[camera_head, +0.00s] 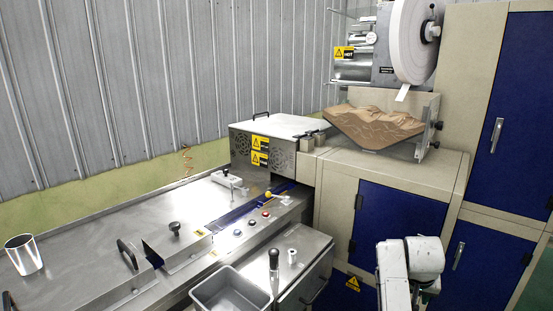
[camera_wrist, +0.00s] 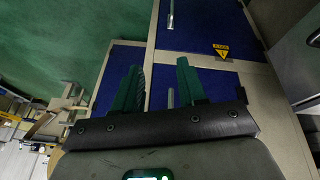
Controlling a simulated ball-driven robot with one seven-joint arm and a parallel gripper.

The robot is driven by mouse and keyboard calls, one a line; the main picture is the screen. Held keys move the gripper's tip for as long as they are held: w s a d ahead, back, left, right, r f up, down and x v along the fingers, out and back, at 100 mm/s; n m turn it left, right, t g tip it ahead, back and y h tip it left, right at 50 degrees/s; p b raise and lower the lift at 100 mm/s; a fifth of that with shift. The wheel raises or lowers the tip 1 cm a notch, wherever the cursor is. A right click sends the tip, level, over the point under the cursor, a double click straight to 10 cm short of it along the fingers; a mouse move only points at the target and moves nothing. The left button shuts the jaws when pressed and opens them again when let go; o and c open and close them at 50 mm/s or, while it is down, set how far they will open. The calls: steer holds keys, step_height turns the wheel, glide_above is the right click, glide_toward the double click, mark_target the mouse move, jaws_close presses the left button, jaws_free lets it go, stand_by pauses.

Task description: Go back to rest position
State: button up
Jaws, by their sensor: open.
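My gripper (camera_wrist: 158,85) shows in the wrist view with its two green fingers spread apart and nothing between them. It faces the blue cabinet doors (camera_wrist: 205,92) and the green floor. In the head view my white arm (camera_head: 410,265) stands at the lower right, in front of the blue doors of the machine. The gripper itself cannot be made out in the head view.
The stick wrapper machine has a cream cabinet (camera_head: 395,168) with a brown heap in a clear hopper (camera_head: 375,127) and a paper roll (camera_head: 408,40). A steel table (camera_head: 120,235) runs left, with a metal cup (camera_head: 24,255) on it. A grey bin (camera_head: 230,290) is at the front.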

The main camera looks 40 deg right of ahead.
steer(key=a+f+n+y, duration=0.1)
steer(key=a+f+n, duration=0.2)
steer(key=a, duration=0.7)
steer(key=a+f+n+t+y, duration=0.15)
steer(key=a+n, duration=0.25)
steer(key=a, duration=0.6)
steer(key=a+f+n, duration=0.3)
steer(key=a+f, duration=0.1)
steer(key=a, duration=0.5)
steer(key=s+a+n+y, duration=0.1)
steer(key=s+a+n, duration=0.2)
steer(key=a, duration=0.6)
steer(key=shift+s+a+g+y, duration=0.35)
steer(key=shift+s, duration=0.35)
steer(key=shift+d, duration=0.1)
